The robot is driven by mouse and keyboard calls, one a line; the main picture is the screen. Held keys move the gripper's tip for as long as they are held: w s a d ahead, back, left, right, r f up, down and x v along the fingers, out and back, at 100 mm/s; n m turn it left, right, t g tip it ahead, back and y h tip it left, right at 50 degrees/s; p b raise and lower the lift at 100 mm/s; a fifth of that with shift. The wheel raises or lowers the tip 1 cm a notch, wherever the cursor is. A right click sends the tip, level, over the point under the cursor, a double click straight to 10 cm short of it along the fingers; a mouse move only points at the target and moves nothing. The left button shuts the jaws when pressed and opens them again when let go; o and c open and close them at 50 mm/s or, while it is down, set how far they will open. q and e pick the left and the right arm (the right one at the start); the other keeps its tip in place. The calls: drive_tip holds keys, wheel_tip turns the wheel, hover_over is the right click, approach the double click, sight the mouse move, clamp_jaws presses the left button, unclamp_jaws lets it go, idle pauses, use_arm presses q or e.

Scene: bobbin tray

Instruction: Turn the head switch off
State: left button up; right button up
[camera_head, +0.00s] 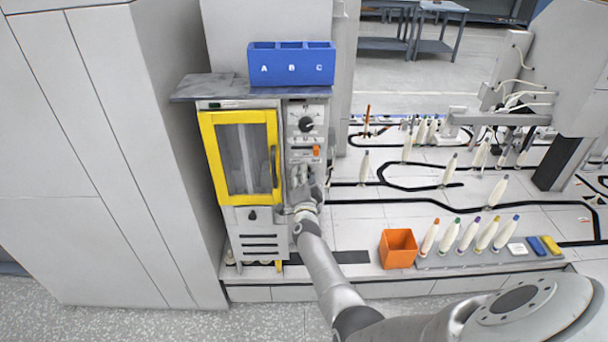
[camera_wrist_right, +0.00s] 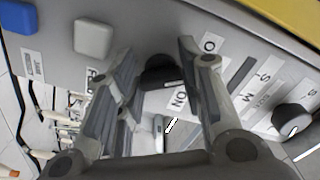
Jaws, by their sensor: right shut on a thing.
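A black rotary switch (camera_wrist_right: 159,74) sits on the grey control panel, between my right gripper's fingers in the right wrist view. An "ON" label is beside it, and another label beginning with "O" is partly covered by a finger. I take it for the head switch; its name label is not readable. My right gripper (camera_wrist_right: 156,50) is shut on this switch, one finger on each side. In the head view my right gripper (camera_head: 303,187) is at the lower part of the panel, right of the yellow-framed door (camera_head: 243,155), and hides the switch. My left gripper is not in view.
A blue button (camera_wrist_right: 54,22), a pale button (camera_wrist_right: 93,38) and another black knob (camera_wrist_right: 292,120) are near the switch. A blue A-B-C bin (camera_head: 291,75) stands on top. An orange box (camera_head: 398,262) and several bobbins are to the right.

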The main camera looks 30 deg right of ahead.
drive_tip(key=shift+f+n, duration=0.1)
drive_tip(key=shift+n, duration=0.9)
drive_tip(key=o, duration=1)
drive_tip(key=shift+v, duration=3.8)
drive_tip(key=shift+f, duration=0.1)
